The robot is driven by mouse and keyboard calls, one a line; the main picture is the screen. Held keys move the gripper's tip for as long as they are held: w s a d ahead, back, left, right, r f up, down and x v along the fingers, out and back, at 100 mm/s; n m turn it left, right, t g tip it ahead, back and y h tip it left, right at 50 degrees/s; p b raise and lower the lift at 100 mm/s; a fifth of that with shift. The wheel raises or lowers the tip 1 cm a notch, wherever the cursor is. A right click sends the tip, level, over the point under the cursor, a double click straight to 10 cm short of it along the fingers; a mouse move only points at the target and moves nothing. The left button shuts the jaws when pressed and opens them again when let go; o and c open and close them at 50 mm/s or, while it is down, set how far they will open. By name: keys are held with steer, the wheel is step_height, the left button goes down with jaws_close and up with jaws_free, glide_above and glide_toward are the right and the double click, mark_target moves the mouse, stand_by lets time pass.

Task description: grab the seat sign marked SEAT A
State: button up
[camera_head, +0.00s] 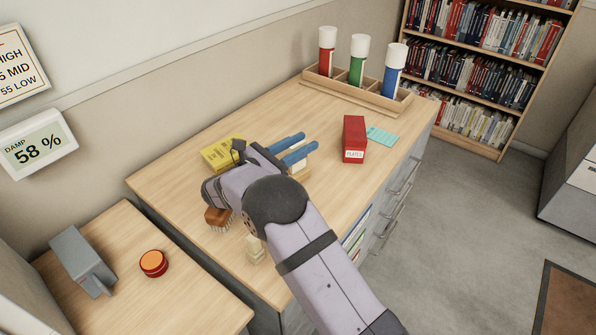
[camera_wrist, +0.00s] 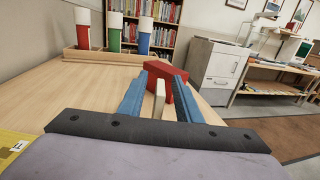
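My gripper (camera_head: 311,141) has two blue fingers and is above the wooden desk top. It is open, and its fingers (camera_wrist: 162,78) stand apart in the wrist view. A small cream block (camera_wrist: 160,98), which looks like a seat sign, shows between the fingers with gaps on both sides. In the head view this cream piece (camera_head: 301,172) is partly hidden below the fingers. Another cream piece (camera_head: 254,248) stands near the desk's front edge, partly behind my arm. I can read no SEAT A lettering on either.
A red PLATES box (camera_head: 354,135) and a teal card (camera_head: 382,136) lie right of my gripper. A wooden rack (camera_head: 357,92) holds three capped tubes at the back. A yellow booklet (camera_head: 222,154) and a brown brush (camera_head: 217,218) lie close to my arm.

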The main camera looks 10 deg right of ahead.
steer(key=shift+x, duration=1.45)
steer(key=shift+c, duration=0.7)
jaws_close()
steer(key=shift+r, duration=0.1)
